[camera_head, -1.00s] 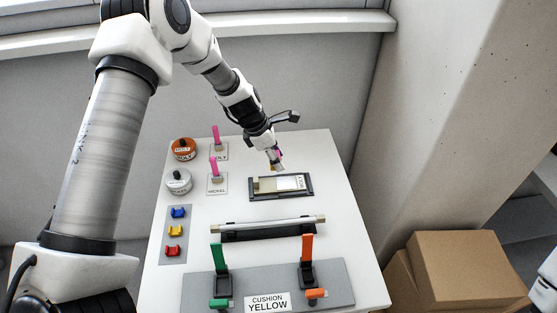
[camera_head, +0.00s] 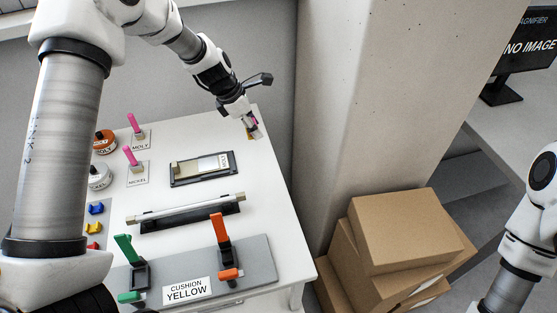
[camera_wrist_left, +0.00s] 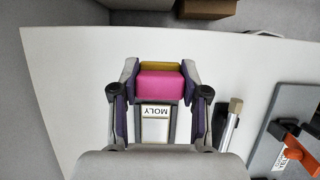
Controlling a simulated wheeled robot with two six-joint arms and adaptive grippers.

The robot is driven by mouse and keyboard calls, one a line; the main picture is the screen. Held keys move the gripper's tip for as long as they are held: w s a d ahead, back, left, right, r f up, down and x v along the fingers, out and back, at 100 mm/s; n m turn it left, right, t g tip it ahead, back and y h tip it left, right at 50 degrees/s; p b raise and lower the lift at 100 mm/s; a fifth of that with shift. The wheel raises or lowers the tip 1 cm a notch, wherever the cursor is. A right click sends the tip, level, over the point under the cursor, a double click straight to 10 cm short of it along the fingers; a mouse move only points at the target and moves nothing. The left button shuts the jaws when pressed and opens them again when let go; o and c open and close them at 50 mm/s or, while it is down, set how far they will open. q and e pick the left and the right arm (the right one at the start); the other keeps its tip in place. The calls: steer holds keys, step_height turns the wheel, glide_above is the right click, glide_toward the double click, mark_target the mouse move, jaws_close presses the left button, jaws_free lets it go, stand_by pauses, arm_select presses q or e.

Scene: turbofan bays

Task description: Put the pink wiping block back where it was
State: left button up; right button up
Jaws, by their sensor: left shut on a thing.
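The pink wiping block (camera_wrist_left: 160,84) sits between the fingers of my left gripper (camera_wrist_left: 160,95), with a yellow layer along its far side. In the head view my left gripper (camera_head: 253,132) is shut on this block near the far right corner of the white table (camera_head: 262,215). The block is mostly covered by the fingers there. A black-framed tray (camera_head: 174,183) with a light plate labelled MOLY lies on the table, to the left and nearer. In the wrist view the plate (camera_wrist_left: 155,130) shows just below the block. My right gripper is out of view.
Pink-handled tools (camera_head: 131,157) stand on MOLY and NICKEL cards beside an orange-lidded jar (camera_head: 104,142) and a white jar (camera_head: 99,177). A bar on a black holder (camera_head: 187,210) and a clamp board (camera_head: 262,268) lie nearer. Cardboard boxes (camera_head: 405,230) stand right of the table.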

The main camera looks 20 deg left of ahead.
arm_select(q)
steer(key=shift+w+d+f, duration=0.25)
steer(key=shift+w, duration=0.05)
glide_above(259, 157)
steer(key=s+a, duration=0.1)
steer(key=a, duration=0.1)
steer(key=f, duration=0.4)
steer(key=shift+s+d+f, duration=0.15)
steer(key=shift+d, duration=0.1)
steer(key=x, duration=0.4)
steer(key=shift+s+a+f, duration=0.1)
steer(key=shift+a+f, duration=0.05)
steer(key=shift+f, duration=0.55)
steer(key=shift+s+a, duration=0.1)
steer(key=shift+a, duration=0.15)
steer(key=shift+f+b, duration=0.2)
steer(key=shift+b, duration=0.1)
steer(key=o, duration=1.2)
steer(key=shift+d, duration=0.1)
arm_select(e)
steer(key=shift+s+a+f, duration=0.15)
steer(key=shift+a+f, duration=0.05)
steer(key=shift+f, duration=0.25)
arm_select(q)
steer(key=shift+r, duration=0.15)
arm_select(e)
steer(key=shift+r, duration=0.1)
